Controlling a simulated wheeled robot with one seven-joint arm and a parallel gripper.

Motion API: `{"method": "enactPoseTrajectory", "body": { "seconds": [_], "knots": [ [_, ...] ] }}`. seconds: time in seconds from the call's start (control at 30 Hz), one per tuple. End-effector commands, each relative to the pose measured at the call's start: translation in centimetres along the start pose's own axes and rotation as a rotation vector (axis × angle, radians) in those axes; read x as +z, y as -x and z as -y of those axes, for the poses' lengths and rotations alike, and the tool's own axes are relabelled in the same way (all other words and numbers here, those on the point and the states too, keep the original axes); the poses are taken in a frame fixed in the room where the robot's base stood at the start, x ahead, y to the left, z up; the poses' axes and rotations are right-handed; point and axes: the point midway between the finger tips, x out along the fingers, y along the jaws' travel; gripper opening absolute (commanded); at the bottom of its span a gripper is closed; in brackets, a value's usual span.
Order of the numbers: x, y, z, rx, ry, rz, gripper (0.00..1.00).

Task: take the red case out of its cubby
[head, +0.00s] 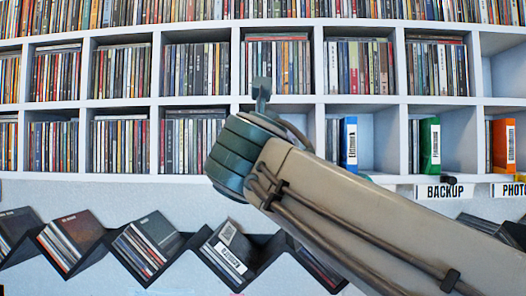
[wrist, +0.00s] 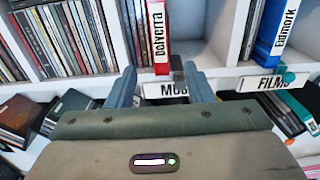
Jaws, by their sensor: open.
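The red case (wrist: 161,69) stands upright in its cubby in the wrist view, with a white spine label reading "Dolverra". Its top runs out of the picture. Discs stand close on its left and an empty space lies on its right. My gripper (wrist: 160,72) is open, and its two fingers appear on either side of the case's lower end, with nothing held. How far the fingertips are from the case in depth I cannot tell. In the head view my gripper (head: 262,90) is raised in front of the shelf, and the red case is hidden behind my arm.
A blue case (head: 348,145), a green case (head: 430,145) and an orange case (head: 502,145) stand in cubbies to the right. A partly covered label (wrist: 170,89) sits on the shelf edge below the red case. Slanted racks (head: 150,245) of discs lie below.

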Motion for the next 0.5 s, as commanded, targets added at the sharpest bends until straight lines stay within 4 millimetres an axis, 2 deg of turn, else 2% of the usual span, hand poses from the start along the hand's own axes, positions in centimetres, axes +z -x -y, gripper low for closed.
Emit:
{"method": "enactPoseTrajectory", "body": {
  "seconds": [0.2,0.4,0.5],
  "knots": [
    [0.2,-4.5,-0.1,-0.002,0.0,-0.003,0.47],
    [0.1,-7.4,0.0,-0.001,0.0,-0.002,0.47],
    [0.1,-8.3,0.0,-0.001,-0.001,-0.001,0.47]
  ]
}}
